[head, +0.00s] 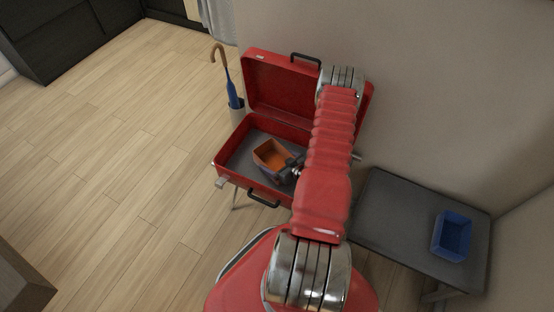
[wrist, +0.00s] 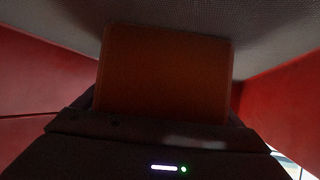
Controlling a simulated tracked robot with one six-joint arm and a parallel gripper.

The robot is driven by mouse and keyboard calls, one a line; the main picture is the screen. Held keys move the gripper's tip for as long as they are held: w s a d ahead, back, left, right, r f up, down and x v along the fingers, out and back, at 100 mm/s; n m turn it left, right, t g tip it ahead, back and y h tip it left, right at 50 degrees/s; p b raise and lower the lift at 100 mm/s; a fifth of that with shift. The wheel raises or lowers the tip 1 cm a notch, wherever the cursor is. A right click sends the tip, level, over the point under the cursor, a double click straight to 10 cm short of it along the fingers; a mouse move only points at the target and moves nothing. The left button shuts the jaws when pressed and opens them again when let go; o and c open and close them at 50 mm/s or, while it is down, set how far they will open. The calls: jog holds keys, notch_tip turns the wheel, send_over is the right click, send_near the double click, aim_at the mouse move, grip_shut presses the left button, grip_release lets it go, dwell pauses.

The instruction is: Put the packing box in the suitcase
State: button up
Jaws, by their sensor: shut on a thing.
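An open red suitcase (head: 225,165) with a grey lining stands in the middle of the head view, its lid raised at the back. An orange packing box (head: 268,150) with an open top is inside the outline of the suitcase base. In the wrist view the orange box (wrist: 165,72) fills the middle, with grey lining above it and red walls at both sides. My gripper (head: 289,170) is shut on the near right side of the box. I cannot tell whether the box touches the suitcase floor. My arm hides the right part of the suitcase.
A blue box (head: 453,235) sits on a dark grey bench (head: 395,215) at the right. An umbrella (head: 229,85) stands in a holder (head: 237,110) left of the lid. A wall rises behind the suitcase. The wooden floor at the left is clear.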

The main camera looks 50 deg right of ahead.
jog(key=o, duration=0.9)
jog(key=v, duration=0.7)
jog(key=shift+s+r, duration=0.15)
jog(key=shift+s, duration=0.1)
dwell(0.3)
